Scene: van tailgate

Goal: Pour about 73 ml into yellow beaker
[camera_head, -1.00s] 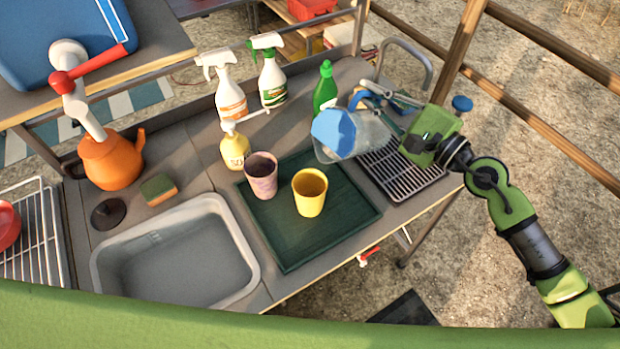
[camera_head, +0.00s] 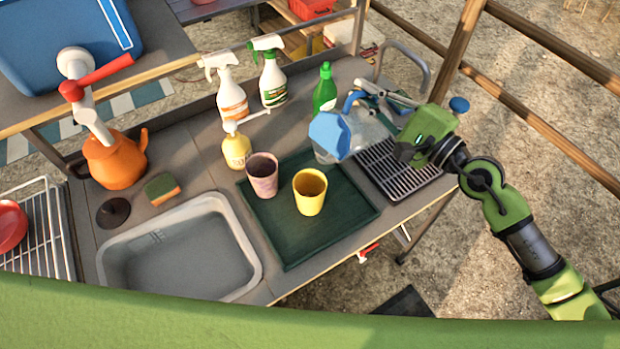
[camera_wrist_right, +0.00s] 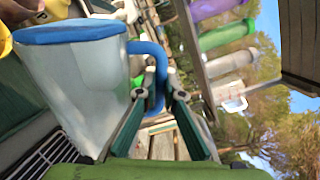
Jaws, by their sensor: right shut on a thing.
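The yellow beaker (camera_head: 311,202) stands upright on a dark green mat (camera_head: 285,243) in the head view. My right gripper (camera_head: 396,106) is shut on the blue handle of a clear jug (camera_head: 369,136) with a blue top. The handle shows between the fingers (camera_wrist_right: 163,85) in the right wrist view, with the jug (camera_wrist_right: 80,85) beside them. The jug is held in the air behind and to the right of the beaker, apart from it. It looks tilted to the left. Its liquid level cannot be made out. My left gripper is not in view.
A purple cup (camera_head: 262,180) stands just left of the beaker. A yellow pump bottle (camera_head: 236,150), two spray bottles (camera_head: 231,100) and a green bottle (camera_head: 325,92) stand behind. A drying rack (camera_head: 400,172) lies right of the mat; a grey sink (camera_head: 180,255) is at left.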

